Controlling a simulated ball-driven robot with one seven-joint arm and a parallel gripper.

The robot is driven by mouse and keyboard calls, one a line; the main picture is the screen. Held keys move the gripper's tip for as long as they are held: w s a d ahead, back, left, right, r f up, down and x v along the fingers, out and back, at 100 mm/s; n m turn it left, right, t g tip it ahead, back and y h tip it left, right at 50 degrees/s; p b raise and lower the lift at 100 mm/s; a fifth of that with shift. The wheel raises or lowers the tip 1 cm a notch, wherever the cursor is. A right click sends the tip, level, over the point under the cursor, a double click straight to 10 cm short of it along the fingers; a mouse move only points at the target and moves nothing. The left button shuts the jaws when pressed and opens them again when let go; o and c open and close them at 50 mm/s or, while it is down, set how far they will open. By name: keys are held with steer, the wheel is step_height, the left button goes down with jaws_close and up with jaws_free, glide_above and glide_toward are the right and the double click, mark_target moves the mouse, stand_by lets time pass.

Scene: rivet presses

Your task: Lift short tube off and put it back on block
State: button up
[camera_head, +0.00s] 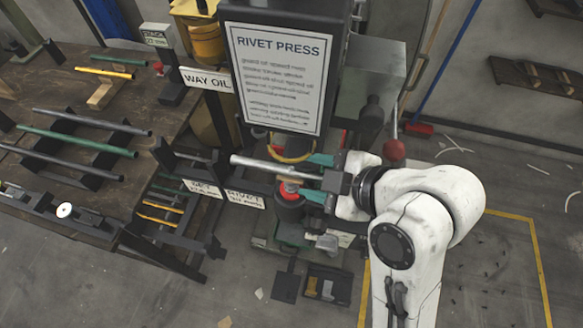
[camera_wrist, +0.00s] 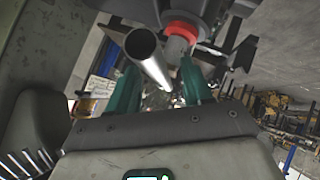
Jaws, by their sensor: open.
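In the wrist view the tube (camera_wrist: 150,58) runs between the spread fingers (camera_wrist: 160,85), nearer the left one. Whether either finger touches it I cannot tell.
The bench (camera_head: 35,85) carries several rods on black racks, one of them green (camera_head: 75,140). A "WAY OIL" sign (camera_head: 207,79) stands left of the press. A lever with a red knob (camera_head: 393,150) is close to my arm. Small bins (camera_head: 327,284) lie below the press.

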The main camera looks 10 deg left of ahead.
steer(key=shift+c, duration=0.4)
jaws_close()
steer(key=shift+r, duration=0.55)
step_height(320, 180, up, 2)
steer(key=shift+r, duration=0.25)
steer(key=s+d+p, duration=0.4)
steer(key=d, duration=0.4)
steer(key=s+d+p, duration=0.4)
steer(key=d, duration=0.4)
steer(key=shift+s, duration=0.3)
steer(key=shift+a+r+p, duration=0.1)
steer(key=shift+r+p, duration=0.05)
steer(key=shift+p, duration=0.2)
